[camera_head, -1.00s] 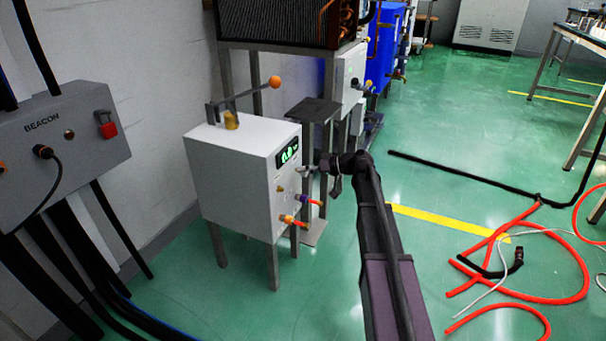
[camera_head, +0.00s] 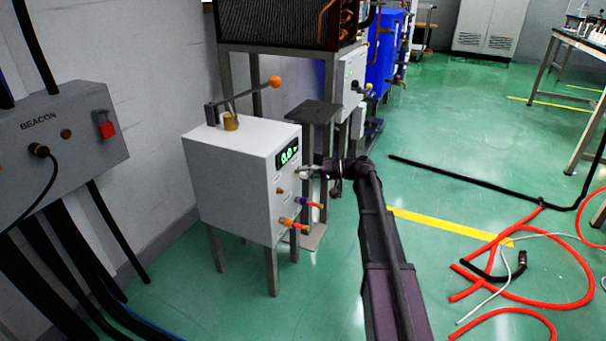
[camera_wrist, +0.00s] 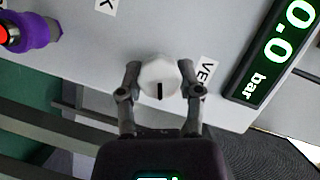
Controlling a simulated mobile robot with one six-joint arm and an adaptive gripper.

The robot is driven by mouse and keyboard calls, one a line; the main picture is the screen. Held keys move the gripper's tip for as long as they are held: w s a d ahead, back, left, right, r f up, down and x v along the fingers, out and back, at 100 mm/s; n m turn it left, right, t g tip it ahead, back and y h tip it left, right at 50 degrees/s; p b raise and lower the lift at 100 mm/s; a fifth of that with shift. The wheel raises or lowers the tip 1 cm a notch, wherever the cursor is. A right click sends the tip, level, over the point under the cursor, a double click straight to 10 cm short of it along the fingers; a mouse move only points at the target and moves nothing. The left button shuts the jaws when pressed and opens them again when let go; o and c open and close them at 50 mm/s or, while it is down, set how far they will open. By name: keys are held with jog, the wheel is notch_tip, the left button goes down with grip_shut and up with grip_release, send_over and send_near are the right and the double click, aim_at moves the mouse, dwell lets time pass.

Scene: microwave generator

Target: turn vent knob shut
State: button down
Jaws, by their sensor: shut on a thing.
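The vent knob (camera_wrist: 160,76) is a white, faceted knob with a dark slot, on the grey front panel beside a label partly reading "VE". My gripper (camera_wrist: 158,82) has one finger on each side of it and is shut on it in the wrist view. In the head view my gripper (camera_head: 312,173) reaches the right face of the white box (camera_head: 232,170), just below its display. The knob is too small there to make out well. The display (camera_wrist: 272,45) reads 0.0 bar in the wrist view.
A brass fitting (camera_head: 280,191), a purple-collared fitting (camera_head: 302,201) and an orange fitting (camera_head: 288,222) stick out of the same face. A lever with an orange ball (camera_head: 275,82) rises above the box. Red hoses (camera_head: 530,290) lie on the green floor at right.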

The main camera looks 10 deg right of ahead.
jog(key=shift+w+d, duration=0.1)
jog(key=shift+d, duration=0.05)
jog(key=shift+c, duration=1.3)
grip_release()
